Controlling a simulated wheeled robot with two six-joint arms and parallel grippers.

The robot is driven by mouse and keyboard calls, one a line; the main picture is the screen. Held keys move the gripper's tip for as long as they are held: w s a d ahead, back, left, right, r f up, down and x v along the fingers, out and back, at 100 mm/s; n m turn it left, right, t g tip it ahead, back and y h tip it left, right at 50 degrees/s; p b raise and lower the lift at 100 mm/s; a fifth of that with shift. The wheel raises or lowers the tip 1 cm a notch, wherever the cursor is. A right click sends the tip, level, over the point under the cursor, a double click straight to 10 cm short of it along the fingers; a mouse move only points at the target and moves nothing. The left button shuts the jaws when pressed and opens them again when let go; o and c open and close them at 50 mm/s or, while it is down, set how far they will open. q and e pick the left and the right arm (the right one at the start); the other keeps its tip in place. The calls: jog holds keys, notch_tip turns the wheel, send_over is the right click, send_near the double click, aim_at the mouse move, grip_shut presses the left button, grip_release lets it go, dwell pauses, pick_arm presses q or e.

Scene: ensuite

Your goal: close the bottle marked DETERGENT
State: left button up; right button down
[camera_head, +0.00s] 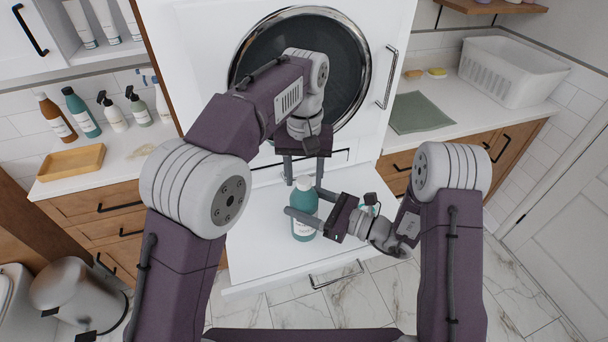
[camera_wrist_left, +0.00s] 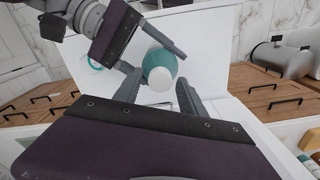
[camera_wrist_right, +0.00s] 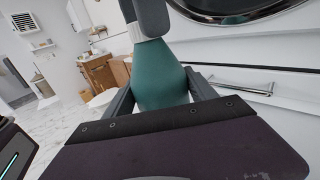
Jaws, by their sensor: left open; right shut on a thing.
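The teal bottle (camera_head: 303,225) with a white label stands upright on the white pull-out shelf (camera_head: 262,258); the label's words are too small to read. A white cap (camera_head: 304,183) is at its top, and I cannot tell how tightly it sits. My right gripper (camera_head: 312,211) is shut on the bottle's body from the right; the right wrist view shows the teal body (camera_wrist_right: 160,78) between its fingers. My left gripper (camera_head: 304,180) points down from above, open, its fingers on either side of the cap (camera_wrist_left: 160,79). In the right wrist view a left finger hides the cap.
A round appliance door (camera_head: 345,95) stands behind my left arm. The left counter holds several bottles (camera_head: 83,112) and a wooden tray (camera_head: 72,161). The right counter holds a green cloth (camera_head: 419,112) and a white basket (camera_head: 512,72).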

pick_arm(q)
grip_shut()
jog(key=shift+o, duration=0.7)
grip_release()
notch_tip(320, 180, up, 7)
jog(key=shift+r, duration=0.2)
